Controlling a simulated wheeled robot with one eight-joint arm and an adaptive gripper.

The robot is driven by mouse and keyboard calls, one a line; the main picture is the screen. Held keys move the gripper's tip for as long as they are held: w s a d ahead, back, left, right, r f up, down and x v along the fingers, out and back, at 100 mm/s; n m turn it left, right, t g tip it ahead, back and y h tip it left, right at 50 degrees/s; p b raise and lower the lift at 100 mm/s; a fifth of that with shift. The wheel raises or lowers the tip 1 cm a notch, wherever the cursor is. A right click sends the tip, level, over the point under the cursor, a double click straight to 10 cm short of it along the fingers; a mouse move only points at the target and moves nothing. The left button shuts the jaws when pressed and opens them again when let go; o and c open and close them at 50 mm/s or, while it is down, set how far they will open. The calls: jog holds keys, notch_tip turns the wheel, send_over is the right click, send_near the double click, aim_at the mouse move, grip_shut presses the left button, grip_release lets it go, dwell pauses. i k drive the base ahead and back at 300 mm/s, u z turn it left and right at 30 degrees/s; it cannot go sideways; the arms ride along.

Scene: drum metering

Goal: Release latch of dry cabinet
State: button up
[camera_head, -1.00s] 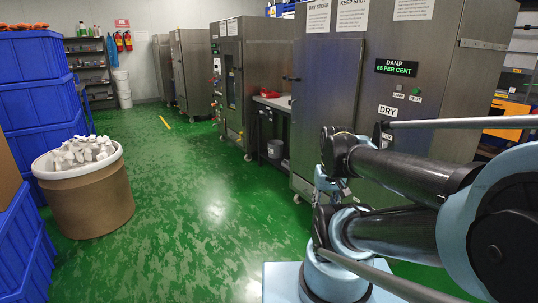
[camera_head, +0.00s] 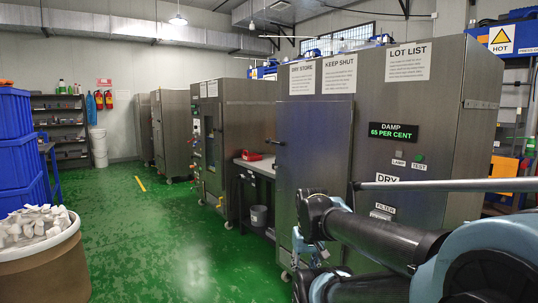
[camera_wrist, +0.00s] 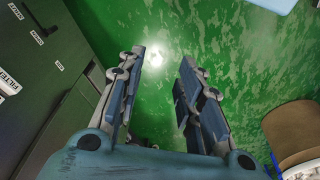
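The dry cabinet (camera_head: 320,165) is the nearest tall steel cabinet, at right of centre in the head view. It bears a DRY label and a lit sign (camera_head: 393,132) reading "DAMP 65 PER CENT". Its front door looks closed. A small dark handle (camera_head: 276,142), which looks like the latch, sticks out at the left edge of the door. My gripper (camera_head: 308,250) hangs low in front of the cabinet, below the handle and apart from it. In the wrist view my gripper (camera_wrist: 166,78) is open and empty above the green floor, with the cabinet front (camera_wrist: 40,90) at left.
More cabinets (camera_head: 222,135) stand beyond, with a bench (camera_head: 255,167) holding a red item between. A drum (camera_head: 45,265) of white pieces and blue crates (camera_head: 15,150) stand at left. The green floor (camera_head: 150,235) between is clear.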

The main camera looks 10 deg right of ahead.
aim_at(267, 140)
jog(key=k, duration=1.3)
jog(key=u, duration=0.5)
jog(key=i, duration=2)
jog(key=z, duration=0.15)
